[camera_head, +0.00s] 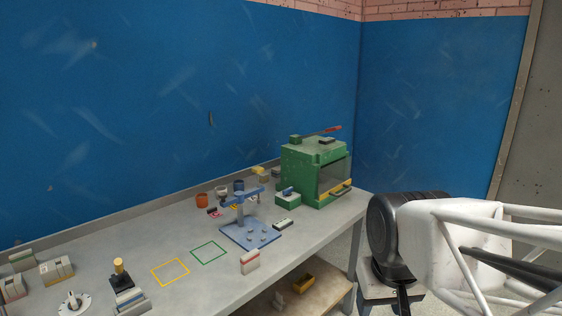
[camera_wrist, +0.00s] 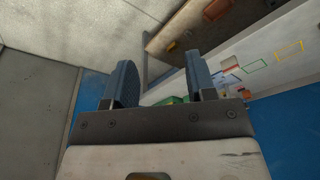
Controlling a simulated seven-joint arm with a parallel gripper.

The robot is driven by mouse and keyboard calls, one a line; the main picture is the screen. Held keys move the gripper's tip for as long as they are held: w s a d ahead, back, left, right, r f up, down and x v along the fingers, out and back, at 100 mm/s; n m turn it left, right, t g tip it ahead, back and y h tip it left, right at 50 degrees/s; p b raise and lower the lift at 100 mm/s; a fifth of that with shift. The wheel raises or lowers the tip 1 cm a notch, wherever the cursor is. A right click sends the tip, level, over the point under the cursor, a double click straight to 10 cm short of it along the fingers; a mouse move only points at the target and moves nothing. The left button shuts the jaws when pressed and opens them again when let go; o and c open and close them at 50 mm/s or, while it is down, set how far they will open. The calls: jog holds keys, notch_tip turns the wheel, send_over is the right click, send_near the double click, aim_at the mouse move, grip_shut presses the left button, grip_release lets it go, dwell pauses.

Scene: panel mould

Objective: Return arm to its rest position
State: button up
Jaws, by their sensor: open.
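My gripper (camera_wrist: 161,78) shows in the wrist view with its two blue-grey fingers spread well apart. Nothing is held between them. The camera looks past the fingers to the floor, the blue wall and the bench, which appears turned in the picture. In the head view my white and black arm (camera_head: 450,240) is at the right, beyond the bench's right end and apart from it. I cannot make out the fingers there.
The grey workbench (camera_head: 205,272) carries a green oven-like box (camera_head: 300,172), a blue stand (camera_head: 250,235), yellow (camera_head: 170,272) and green (camera_head: 208,253) outlined squares, and several small parts. A stool-like piece stands below my arm.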

jog(key=shift+m, duration=0.3)
jog(key=s, duration=0.1)
jog(key=s+d+f, duration=0.1)
jog(key=s, duration=0.1)
jog(key=s+d+f, duration=0.1)
jog(key=shift+s, duration=0.15)
